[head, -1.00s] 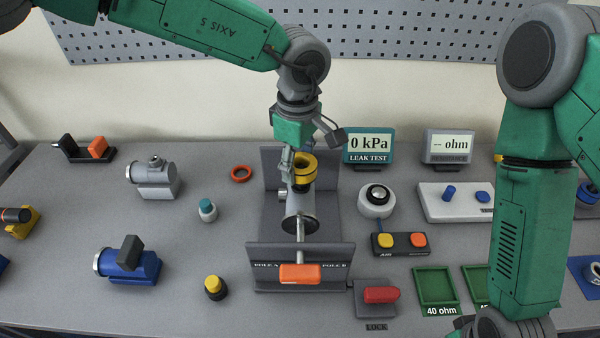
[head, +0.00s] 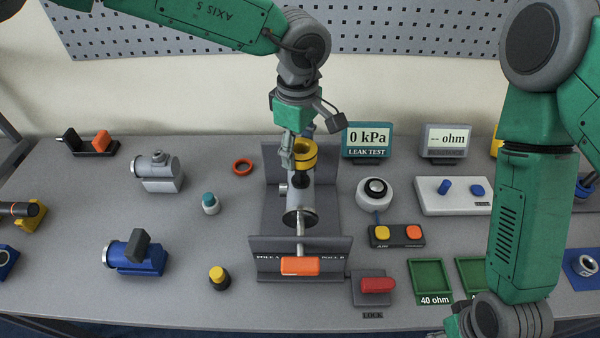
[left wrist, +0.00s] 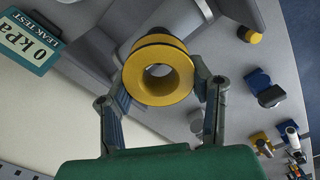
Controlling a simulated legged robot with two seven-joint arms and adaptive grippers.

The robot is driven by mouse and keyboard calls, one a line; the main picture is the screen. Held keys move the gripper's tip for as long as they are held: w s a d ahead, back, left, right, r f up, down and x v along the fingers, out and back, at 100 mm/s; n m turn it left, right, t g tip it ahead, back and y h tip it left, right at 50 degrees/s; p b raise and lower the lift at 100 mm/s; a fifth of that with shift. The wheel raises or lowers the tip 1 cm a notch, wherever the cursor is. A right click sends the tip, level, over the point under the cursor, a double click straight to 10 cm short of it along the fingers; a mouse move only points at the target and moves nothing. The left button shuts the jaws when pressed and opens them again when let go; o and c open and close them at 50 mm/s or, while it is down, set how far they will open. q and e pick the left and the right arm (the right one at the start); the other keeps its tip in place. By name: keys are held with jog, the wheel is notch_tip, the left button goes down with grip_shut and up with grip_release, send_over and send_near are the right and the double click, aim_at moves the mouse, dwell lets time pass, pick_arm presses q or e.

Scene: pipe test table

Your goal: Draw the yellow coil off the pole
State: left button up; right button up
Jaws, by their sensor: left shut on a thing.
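The yellow coil (head: 306,155) is a thick ring with an open centre. My left gripper (head: 303,150) is shut on it, one finger on each side, as the left wrist view shows with the coil (left wrist: 158,72) between the fingers. The coil is above a dark post (head: 303,187) on the grey pipe valve (head: 300,205). I see no post through the coil's hole; whether its lower edge still surrounds the post tip I cannot tell. My right gripper (head: 462,322) is partly cut off at the lower edge, its fingers unclear.
The valve sits in a grey fixture (head: 275,258) with an orange handle (head: 300,266) in front. The leak test display (head: 367,139) reads 0 kPa.

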pick_arm(q)
jog(key=shift+r, duration=0.15)
notch_tip(320, 180, up, 8)
dwell(1.0)
